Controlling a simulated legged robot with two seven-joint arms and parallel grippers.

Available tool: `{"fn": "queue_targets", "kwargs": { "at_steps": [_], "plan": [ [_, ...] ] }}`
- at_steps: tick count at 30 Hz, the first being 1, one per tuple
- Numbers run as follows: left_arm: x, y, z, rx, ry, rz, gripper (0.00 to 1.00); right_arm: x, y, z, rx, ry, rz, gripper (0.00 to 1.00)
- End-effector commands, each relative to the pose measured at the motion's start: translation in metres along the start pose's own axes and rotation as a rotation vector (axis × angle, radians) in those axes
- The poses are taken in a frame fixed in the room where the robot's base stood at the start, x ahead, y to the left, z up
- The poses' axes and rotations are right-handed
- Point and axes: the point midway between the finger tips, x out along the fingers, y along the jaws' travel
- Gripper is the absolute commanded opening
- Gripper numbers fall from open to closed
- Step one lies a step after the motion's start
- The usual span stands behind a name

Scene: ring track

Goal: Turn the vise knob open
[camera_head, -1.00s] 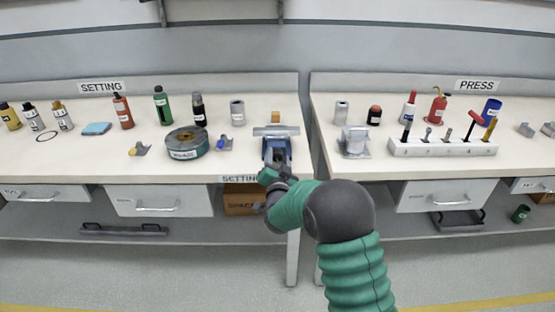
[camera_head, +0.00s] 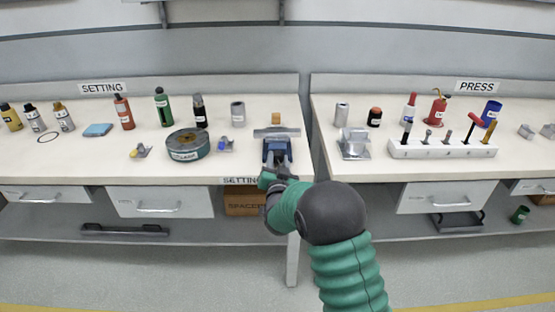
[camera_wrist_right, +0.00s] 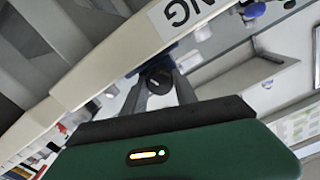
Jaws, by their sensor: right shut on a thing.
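The blue vise (camera_head: 277,152) with its grey jaw plate (camera_head: 277,132) stands at the front right edge of the left bench. My right gripper (camera_head: 276,176) is just in front of the vise, at the bench's front edge. In the right wrist view its two grey fingers (camera_wrist_right: 160,90) close around a dark round knob (camera_wrist_right: 158,77). The knob is hardly visible in the head view, where my gripper covers it. My left gripper is in neither view.
A gap separates this bench from the right bench, which holds a metal block (camera_head: 354,144) and a white tool rack (camera_head: 442,150). A drawer (camera_head: 160,201) is below.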

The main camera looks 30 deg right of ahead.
Motion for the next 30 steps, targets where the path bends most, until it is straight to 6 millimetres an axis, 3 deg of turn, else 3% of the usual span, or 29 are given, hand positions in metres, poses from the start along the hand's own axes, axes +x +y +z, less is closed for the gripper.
{"fn": "queue_targets", "kwargs": {
  "at_steps": [30],
  "plan": [
    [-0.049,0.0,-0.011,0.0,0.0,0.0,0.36,-0.002,-0.001,0.005,-0.964,-0.015,-0.002,0.0]
  ]
}}
